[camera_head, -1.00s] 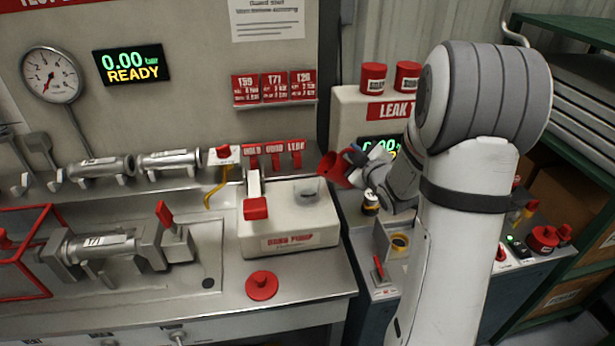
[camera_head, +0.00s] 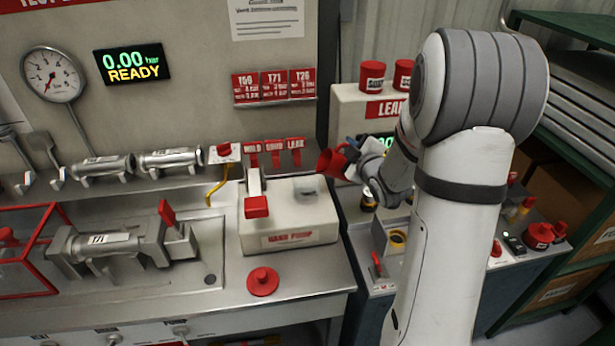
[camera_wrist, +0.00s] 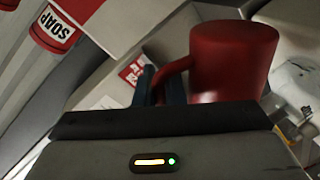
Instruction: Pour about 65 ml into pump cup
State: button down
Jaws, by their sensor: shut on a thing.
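My gripper (camera_head: 353,149) is shut on the handle of a red jug (camera_head: 329,163), which also fills the upper right of the wrist view (camera_wrist: 232,62). The jug is held up beside and above the right end of the white hand pump (camera_head: 290,222), tilted with its mouth toward the left. A small grey, clear-looking cup (camera_head: 307,187) sits on top of the pump near its right end, just left of and below the jug. The liquid inside the jug and the level in the cup cannot be seen.
The pump's red-ended lever (camera_head: 256,207) stands left of the cup. A red disc-shaped cap (camera_head: 263,281) lies on the bench in front. Red cans (camera_head: 372,76) stand on the leak tester behind. A clamped pipe piece (camera_head: 110,243) is at the left.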

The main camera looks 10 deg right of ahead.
jog(key=shift+a+r+n+p, duration=0.3)
jog(key=shift+r+n+p, duration=0.15)
jog(key=shift+n+p, duration=0.1)
jog(key=shift+a+r+n+p, duration=0.5)
jog(key=shift+r+n+p, duration=0.1)
jog(key=shift+p, duration=0.35)
dwell(0.8)
jog(key=shift+a+r+n+h+b, duration=0.35)
jog(key=shift+a+n+h+b, duration=0.1)
jog(key=shift+a+b, duration=0.4)
